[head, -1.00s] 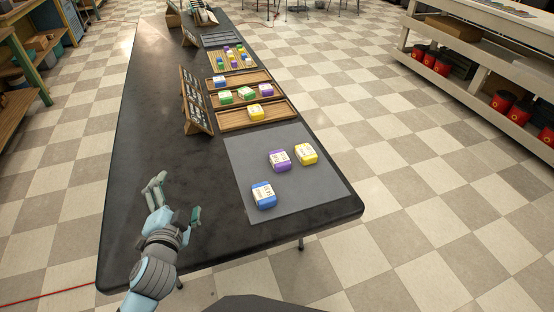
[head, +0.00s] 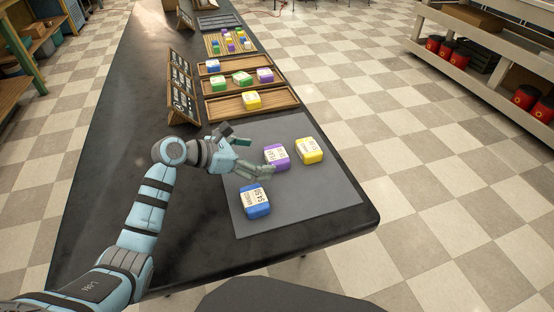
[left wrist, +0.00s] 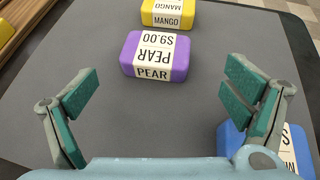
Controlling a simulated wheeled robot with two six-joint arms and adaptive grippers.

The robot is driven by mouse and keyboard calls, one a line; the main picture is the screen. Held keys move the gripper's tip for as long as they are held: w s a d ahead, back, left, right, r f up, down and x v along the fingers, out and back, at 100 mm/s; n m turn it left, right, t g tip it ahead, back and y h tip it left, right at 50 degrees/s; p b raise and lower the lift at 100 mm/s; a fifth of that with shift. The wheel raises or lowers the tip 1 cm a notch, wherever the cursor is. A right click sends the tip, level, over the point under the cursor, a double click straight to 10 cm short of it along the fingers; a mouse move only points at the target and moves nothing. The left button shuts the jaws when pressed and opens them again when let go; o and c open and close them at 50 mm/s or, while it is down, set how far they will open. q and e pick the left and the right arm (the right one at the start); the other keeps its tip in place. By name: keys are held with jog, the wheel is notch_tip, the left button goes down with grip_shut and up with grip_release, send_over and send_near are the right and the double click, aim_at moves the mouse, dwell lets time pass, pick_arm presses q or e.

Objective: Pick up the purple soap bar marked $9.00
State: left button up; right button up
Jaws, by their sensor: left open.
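The purple soap bar (head: 277,157) lies on the grey mat (head: 300,203) between the blue and yellow bars. In the left wrist view the purple bar (left wrist: 179,58) carries a white label reading PEAR $9.00, seen upside down. It lies ahead of my left gripper, centred roughly between the fingers. My left gripper (head: 252,152) is open and empty, just left of the purple bar in the head view; in the left wrist view its green-padded fingers (left wrist: 157,105) stand wide apart. I see no contact with the bar. My right gripper is not in view.
A blue bar (head: 255,201) lies near the mat's front, close to one finger in the left wrist view. A yellow MANGO bar (head: 310,151) lies right of the purple one. Wooden trays (head: 285,97) with soaps and a sign board (head: 183,88) stand behind. The mat's front right is clear.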

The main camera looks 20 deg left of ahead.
aim_at(274, 154)
pick_arm(q)
jog(key=x, duration=0.1)
jog(key=b+x, duration=0.1)
jog(key=x, duration=0.3)
jog(key=shift+w+r, duration=0.2)
jog(key=shift+w, duration=0.2)
jog(key=c, duration=1.4)
